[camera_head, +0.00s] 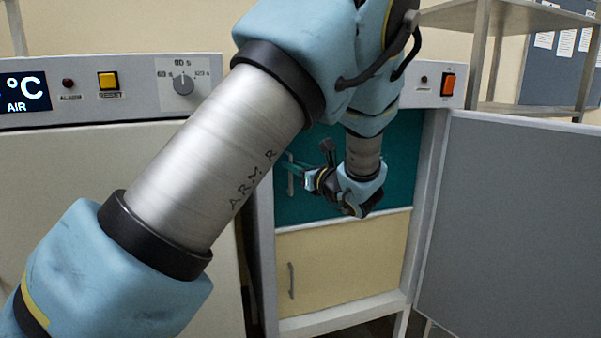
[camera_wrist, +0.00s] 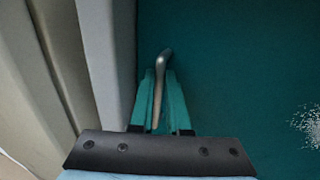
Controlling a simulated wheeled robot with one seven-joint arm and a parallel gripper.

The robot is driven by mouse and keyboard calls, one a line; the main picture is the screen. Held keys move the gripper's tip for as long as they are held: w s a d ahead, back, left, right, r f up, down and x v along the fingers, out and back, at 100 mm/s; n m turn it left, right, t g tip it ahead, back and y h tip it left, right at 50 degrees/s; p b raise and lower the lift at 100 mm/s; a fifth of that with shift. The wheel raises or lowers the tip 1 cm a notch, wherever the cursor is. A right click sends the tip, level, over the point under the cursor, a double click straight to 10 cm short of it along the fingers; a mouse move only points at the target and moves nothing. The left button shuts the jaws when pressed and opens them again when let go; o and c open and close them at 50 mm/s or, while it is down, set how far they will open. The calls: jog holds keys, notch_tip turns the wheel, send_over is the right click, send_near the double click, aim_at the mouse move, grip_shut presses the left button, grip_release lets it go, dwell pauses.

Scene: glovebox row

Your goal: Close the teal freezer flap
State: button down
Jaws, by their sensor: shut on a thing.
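The teal freezer flap (camera_head: 395,160) is the upper of two inner flaps in the cabinet on the right of the head view. It looks flush, or nearly so, with the cabinet front; I cannot tell whether a small gap is left. It fills most of the wrist view (camera_wrist: 240,70). Its grey bar handle (camera_wrist: 162,62) stands near the flap's left edge, upright. My gripper (camera_head: 292,172) is at that handle, its teal fingers on either side of it in the wrist view (camera_wrist: 160,85), shut on it. My arm hides part of the flap's top and middle.
A cream lower flap (camera_head: 345,262) with its own handle (camera_head: 291,280) looks shut below. The large grey outer door (camera_head: 520,220) stands wide open to the right. A white appliance (camera_head: 80,190) with a control panel stands close on the left. Metal shelving (camera_head: 500,15) is behind.

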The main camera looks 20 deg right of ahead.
jog(key=shift+w+a+r, duration=0.1)
jog(key=shift+w, duration=0.15)
jog(key=c, duration=1.2)
grip_release()
jog(key=shift+w, duration=0.15)
jog(key=o, duration=0.3)
jog(key=s+b, duration=0.1)
jog(key=s, duration=0.2)
jog(key=s+d, duration=0.1)
jog(key=s, duration=0.3)
jog(key=s+d+b, duration=0.1)
jog(key=s, duration=0.2)
jog(key=shift+s+b, duration=0.3)
jog(key=shift+s, duration=0.1)
